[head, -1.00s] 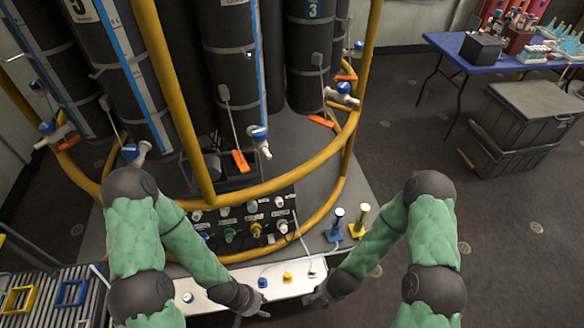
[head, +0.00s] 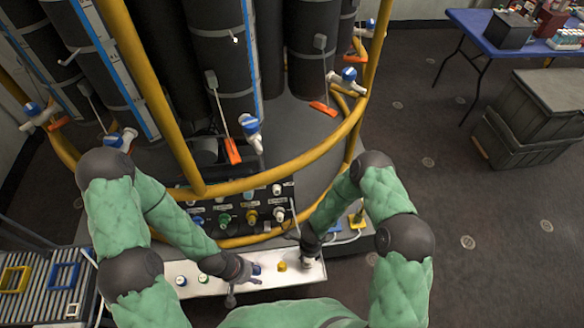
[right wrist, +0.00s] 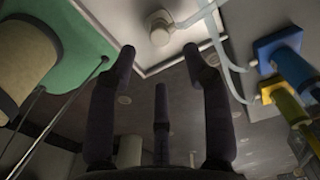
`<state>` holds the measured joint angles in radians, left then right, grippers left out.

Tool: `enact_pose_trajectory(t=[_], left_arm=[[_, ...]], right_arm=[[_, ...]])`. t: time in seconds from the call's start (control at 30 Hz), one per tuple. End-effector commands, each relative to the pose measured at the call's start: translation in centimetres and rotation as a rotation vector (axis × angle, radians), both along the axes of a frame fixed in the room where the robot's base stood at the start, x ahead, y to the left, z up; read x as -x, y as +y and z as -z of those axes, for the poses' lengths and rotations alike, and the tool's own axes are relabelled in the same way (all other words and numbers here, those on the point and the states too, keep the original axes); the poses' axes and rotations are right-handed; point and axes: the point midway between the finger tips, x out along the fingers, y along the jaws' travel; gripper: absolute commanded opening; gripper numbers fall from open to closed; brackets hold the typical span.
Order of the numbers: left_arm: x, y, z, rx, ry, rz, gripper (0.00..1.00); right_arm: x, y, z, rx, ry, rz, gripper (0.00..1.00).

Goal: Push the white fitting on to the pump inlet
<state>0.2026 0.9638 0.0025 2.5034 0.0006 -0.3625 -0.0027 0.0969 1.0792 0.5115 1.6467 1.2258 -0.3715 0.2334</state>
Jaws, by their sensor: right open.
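A white fitting (right wrist: 160,30) sits on the white tray at the top of the right wrist view. In the head view a small white piece (head: 307,262) shows at the tray's right end, just below my right gripper (head: 308,248). My right gripper (right wrist: 160,72) has its dark fingers spread and empty, apart from the fitting. My left gripper (head: 240,285) is over the tray's middle with fingers apart, near a blue fitting (head: 257,268). A dark panel (head: 235,208) with labelled coloured ports stands behind the tray. I cannot tell which port is the pump inlet.
A yellow rail (head: 285,178) curves above the panel. Blue and yellow stands (right wrist: 290,70) are right of the tray. A pale hose (right wrist: 217,45) runs beside the white fitting.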

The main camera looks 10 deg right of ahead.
Motion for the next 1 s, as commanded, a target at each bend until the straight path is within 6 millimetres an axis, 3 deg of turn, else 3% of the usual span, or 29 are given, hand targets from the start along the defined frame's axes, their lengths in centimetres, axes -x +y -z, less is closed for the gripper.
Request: enact_pose_trajectory(t=[0.37,1.0], left_arm=[[0.0,0.0,0.8,0.0,0.0,0.0,0.4],[0.0,0.0,6.7,0.0,0.0,0.0,0.4]], right_arm=[[0.0,0.0,0.9,0.0,0.0,-0.002,0.5],[0.0,0.0,8.1,0.0,0.0,-0.002,0.5]])
